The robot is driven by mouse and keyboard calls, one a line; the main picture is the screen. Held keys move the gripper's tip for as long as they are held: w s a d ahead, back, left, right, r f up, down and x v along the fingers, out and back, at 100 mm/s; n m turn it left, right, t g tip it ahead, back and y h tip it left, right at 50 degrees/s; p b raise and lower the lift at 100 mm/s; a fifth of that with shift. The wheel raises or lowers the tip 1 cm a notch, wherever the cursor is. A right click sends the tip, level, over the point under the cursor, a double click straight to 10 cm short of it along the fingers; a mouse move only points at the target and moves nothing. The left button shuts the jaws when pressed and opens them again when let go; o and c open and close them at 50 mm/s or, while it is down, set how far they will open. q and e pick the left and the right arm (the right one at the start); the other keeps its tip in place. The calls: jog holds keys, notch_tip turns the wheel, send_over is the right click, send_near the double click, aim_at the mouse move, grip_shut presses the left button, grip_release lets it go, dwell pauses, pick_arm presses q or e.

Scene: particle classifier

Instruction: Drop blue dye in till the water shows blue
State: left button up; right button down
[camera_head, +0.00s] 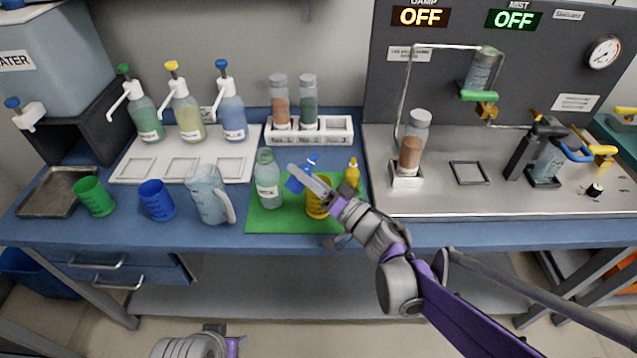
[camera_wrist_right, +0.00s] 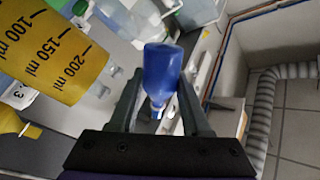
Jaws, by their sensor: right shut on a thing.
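My right gripper (camera_head: 302,177) is shut on a small blue dye bottle (camera_head: 294,185), just above and left of the yellow cup (camera_head: 318,203). In the right wrist view, the blue bottle (camera_wrist_right: 162,72) sits between the fingers (camera_wrist_right: 158,100), its narrow tip towards the bottom of the picture. The yellow cup (camera_wrist_right: 50,50) with ml marks is at the upper left there. The cup stands on a green mat (camera_head: 285,222); its contents are hidden. A yellow dropper bottle (camera_head: 352,173) stands behind it to the right. My left gripper is out of view.
A clear bottle (camera_head: 267,185) stands left on the mat. A clear jug (camera_head: 207,195), a blue cup (camera_head: 156,201) and a green cup (camera_head: 94,197) stand further left. Pump bottles stand behind. The steel tray (camera_head: 440,198) with apparatus is on the right.

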jog(key=shift+s+a+f+m+b, duration=0.15)
jog(key=shift+f+m+b, duration=0.2)
jog(key=shift+m, duration=0.55)
dwell(1.3)
jog(key=shift+s+a+r+m+t+h, duration=0.15)
jog(key=shift+m+t, duration=0.1)
jog(key=shift+m, duration=0.25)
jog(key=shift+w+d+r+m+t+h, duration=0.15)
jog(key=shift+m+t, duration=0.1)
jog(key=shift+m, duration=0.25)
dwell(1.5)
jog(key=shift+s+a+f+m, duration=0.2)
jog(key=shift+f+m, duration=0.2)
jog(key=shift+m, duration=0.7)
dwell(1.4)
jog(key=shift+r+m+t, duration=0.15)
jog(key=shift+m+t, duration=0.15)
jog(key=shift+t, duration=0.1)
dwell(0.4)
